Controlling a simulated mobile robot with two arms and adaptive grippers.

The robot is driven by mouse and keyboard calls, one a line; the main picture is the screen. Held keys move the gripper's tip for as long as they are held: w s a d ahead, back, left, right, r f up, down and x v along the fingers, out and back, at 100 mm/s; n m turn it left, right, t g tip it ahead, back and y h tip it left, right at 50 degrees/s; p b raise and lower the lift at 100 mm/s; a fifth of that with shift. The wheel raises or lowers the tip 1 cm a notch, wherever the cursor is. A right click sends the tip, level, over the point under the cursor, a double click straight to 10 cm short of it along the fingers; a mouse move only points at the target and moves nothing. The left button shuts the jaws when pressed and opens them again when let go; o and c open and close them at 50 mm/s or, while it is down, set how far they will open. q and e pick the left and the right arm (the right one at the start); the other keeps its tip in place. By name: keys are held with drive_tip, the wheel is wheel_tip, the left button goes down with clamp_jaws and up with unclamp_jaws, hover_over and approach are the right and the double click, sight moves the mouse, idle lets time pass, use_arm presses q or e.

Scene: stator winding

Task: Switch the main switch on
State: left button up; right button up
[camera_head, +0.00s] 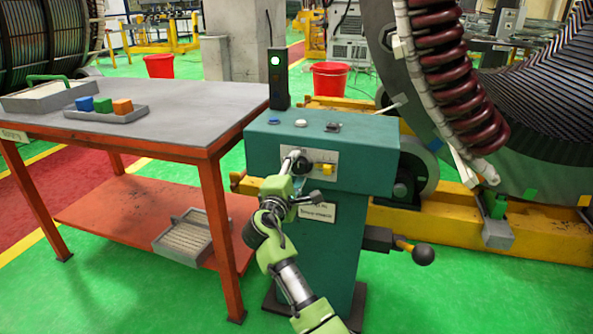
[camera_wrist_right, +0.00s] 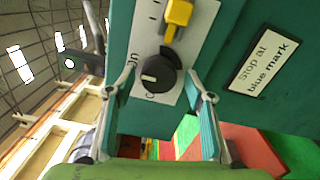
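A black rotary knob (camera_head: 303,167), which looks like the main switch, sits on a light plate on the front of the teal control cabinet (camera_head: 377,157). In the right wrist view the knob (camera_wrist_right: 158,76) shows a white pointer mark, with partly hidden lettering beside it. My right gripper (camera_head: 297,178) is in front of the plate. In the wrist view its two fingers (camera_wrist_right: 160,98) are apart, one on each side below the knob, with nothing held; I cannot tell whether they touch it. My left gripper is out of view.
A yellow handle (camera_head: 327,169) is on the same plate, close to the knob. A lamp post with a green light (camera_head: 276,62) stands on the cabinet. A lever with a black ball (camera_head: 423,256) sticks out lower right. A grey-topped table (camera_head: 190,110) stands at the left.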

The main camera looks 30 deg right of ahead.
drive_tip(key=v, duration=1.2)
idle(0.4)
